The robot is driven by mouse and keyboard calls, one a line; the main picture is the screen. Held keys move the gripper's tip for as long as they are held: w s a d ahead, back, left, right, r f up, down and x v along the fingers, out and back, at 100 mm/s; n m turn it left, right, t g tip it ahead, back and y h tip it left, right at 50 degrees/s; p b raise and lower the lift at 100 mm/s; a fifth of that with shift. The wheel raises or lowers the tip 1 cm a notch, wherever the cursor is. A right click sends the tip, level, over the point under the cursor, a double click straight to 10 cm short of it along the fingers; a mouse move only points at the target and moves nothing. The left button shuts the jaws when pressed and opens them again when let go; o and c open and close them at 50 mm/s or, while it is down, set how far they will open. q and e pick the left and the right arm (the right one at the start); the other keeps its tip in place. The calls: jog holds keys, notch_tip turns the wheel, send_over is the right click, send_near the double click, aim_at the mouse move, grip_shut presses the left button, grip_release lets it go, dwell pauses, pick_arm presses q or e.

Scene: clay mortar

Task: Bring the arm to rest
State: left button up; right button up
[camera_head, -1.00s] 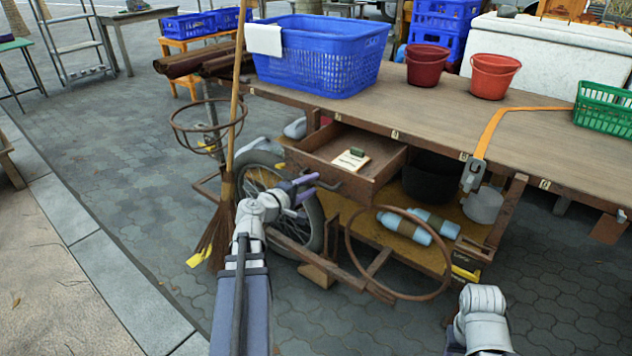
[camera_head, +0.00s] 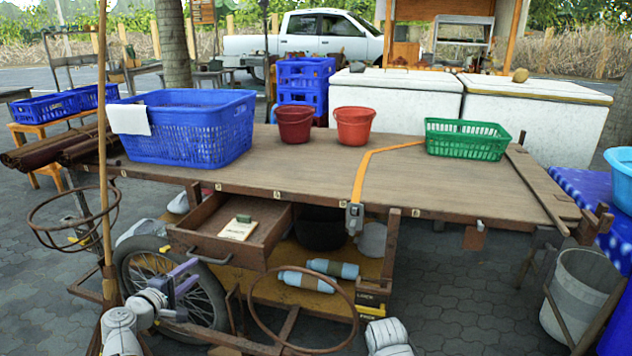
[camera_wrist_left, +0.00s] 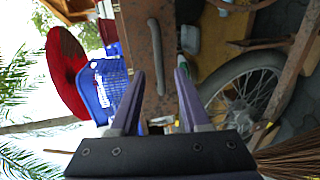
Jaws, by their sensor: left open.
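My left gripper (camera_head: 183,282) reaches in from the lower left, with its purple fingers apart and nothing between them. It is in front of the cart's wheel (camera_head: 150,262), below and left of the drawer (camera_head: 262,222). In the left wrist view its two fingers (camera_wrist_left: 160,75) stand apart, with a bar handle (camera_wrist_left: 156,60) on a brown wooden front showing between them. I cannot tell whether they touch it. The drawer is pulled out and holds a pad with a small green object on it (camera_head: 239,228). Only part of my right arm (camera_head: 388,335) shows at the bottom; its gripper is out of view.
The wooden cart top (camera_head: 310,170) holds a blue basket (camera_head: 195,130), two red buckets (camera_head: 295,125) and a green basket (camera_head: 468,140). A broom (camera_head: 106,200) stands at the left. A rusty ring (camera_head: 250,305) is below the drawer. A grey bucket (camera_head: 580,290) stands at the right.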

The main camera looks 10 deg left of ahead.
pick_arm(q)
jog(key=d+f+m+g+h, duration=0.2)
jog(key=d+f+m+g, duration=0.25)
jog(key=d, duration=0.85)
jog(key=d+f+m+g+h, duration=0.35)
jog(key=d+f+m, duration=0.25)
jog(key=d, duration=0.6)
jog(key=s+d+f+m+g+y, duration=0.3)
jog(key=s+d+m+g+y, duration=0.15)
jog(key=s+d, duration=0.25)
jog(key=s+d+f+m+g+y, duration=0.3)
jog(key=s+d+m+y, duration=0.1)
jog(key=s+d+m, duration=0.2)
notch_tip(320, 180, up, 37)
jog(key=p, duration=3.8)
jog(key=shift+r, duration=0.15)
